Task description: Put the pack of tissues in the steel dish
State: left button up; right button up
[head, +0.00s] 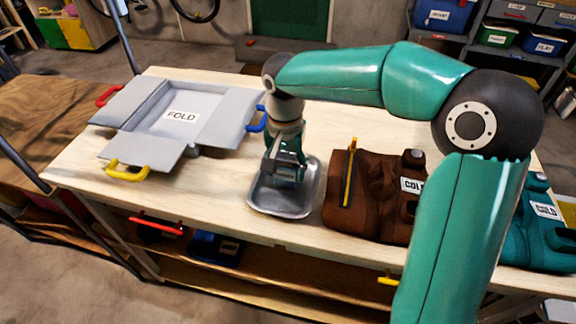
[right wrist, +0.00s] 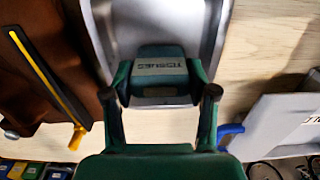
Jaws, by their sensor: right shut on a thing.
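The steel dish (head: 279,208) stands near the front edge of the wooden table, just right of the folding board. My right gripper (head: 287,176) points down over the dish in the head view. The steel dish (right wrist: 205,20) shows behind the pack there. I cannot tell whether the pack touches the dish bottom. My left gripper is not in view.
A grey folding board (head: 205,128) with coloured handles lies on the left of the table. A brown folded cloth item (head: 375,215) with a yellow-and-black tool (head: 349,172) sits close right of the dish. A teal one (head: 540,240) lies further right.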

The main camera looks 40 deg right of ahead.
aim_at(286, 165)
jog(key=shift+f, duration=0.1)
jog(key=o, duration=0.9)
jog(key=shift+c, duration=0.2)
jog(key=shift+r, duration=0.2)
notch_tip(286, 165, up, 12)
jog(key=p, duration=0.1)
jog(key=shift+p, duration=0.4)
jog(key=shift+f, duration=0.1)
